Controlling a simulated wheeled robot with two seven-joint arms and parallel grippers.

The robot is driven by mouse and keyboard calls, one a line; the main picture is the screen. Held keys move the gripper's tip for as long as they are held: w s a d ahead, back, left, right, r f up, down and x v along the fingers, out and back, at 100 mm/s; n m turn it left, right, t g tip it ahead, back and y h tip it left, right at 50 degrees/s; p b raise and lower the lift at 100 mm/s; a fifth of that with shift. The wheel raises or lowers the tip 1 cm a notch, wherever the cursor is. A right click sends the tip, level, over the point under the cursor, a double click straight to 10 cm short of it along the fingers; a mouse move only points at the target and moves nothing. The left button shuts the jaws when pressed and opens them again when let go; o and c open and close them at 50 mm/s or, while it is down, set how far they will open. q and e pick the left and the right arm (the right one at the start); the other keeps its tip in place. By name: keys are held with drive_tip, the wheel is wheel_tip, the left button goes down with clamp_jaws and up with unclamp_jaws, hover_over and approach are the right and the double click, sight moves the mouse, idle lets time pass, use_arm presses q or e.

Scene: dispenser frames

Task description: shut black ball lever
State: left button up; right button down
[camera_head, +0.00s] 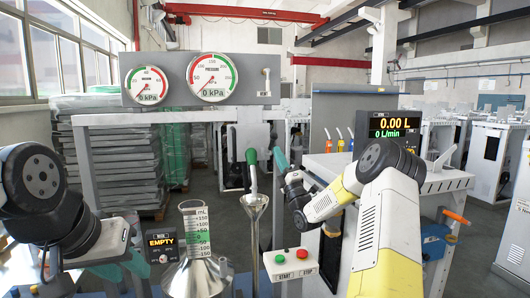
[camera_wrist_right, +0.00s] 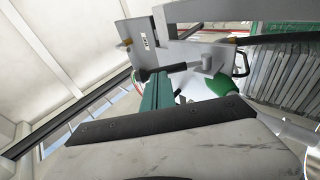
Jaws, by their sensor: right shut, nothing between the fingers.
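In the right wrist view a dark lever with a thick black end (camera_wrist_right: 150,74) sticks out to the left from a pale fitting on a grey metal plate (camera_wrist_right: 185,52). My right gripper (camera_wrist_right: 158,84) has its teal fingers shut and empty, with the tips close by the black end; I cannot tell whether they touch. In the head view the right gripper (camera_head: 279,157) is in front of the grey plate (camera_head: 252,141), and the lever is hard to make out there. My left gripper (camera_head: 135,262) is low at the left, partly hidden by its arm; its opening is unclear.
A measuring cylinder (camera_head: 194,228), a funnel (camera_head: 196,277) and a start-stop box (camera_head: 291,264) are below. Two pressure gauges (camera_head: 212,77) are above; a display (camera_head: 394,126) is at right.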

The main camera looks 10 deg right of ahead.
sight(274, 137)
drive_tip(key=shift+x, duration=0.9)
drive_tip(key=shift+r, duration=0.15)
drive_tip(key=w+r+m+g+h, duration=0.1)
drive_tip(key=w+r+g+h, duration=0.1)
drive_tip(key=g, duration=0.1)
drive_tip(key=w+r+m+g+h, duration=0.1)
drive_tip(key=r+g, duration=0.1)
drive_tip(key=shift+a+r+m, duration=0.1)
drive_tip(key=shift+m, duration=0.2)
drive_tip(key=shift+w, duration=0.45)
drive_tip(key=shift+w+r+h, duration=0.3)
drive_tip(key=shift+w+r, duration=0.05)
drive_tip(key=shift+w, duration=0.05)
drive_tip(key=shift+w+r, duration=0.1)
drive_tip(key=shift+r, duration=0.2)
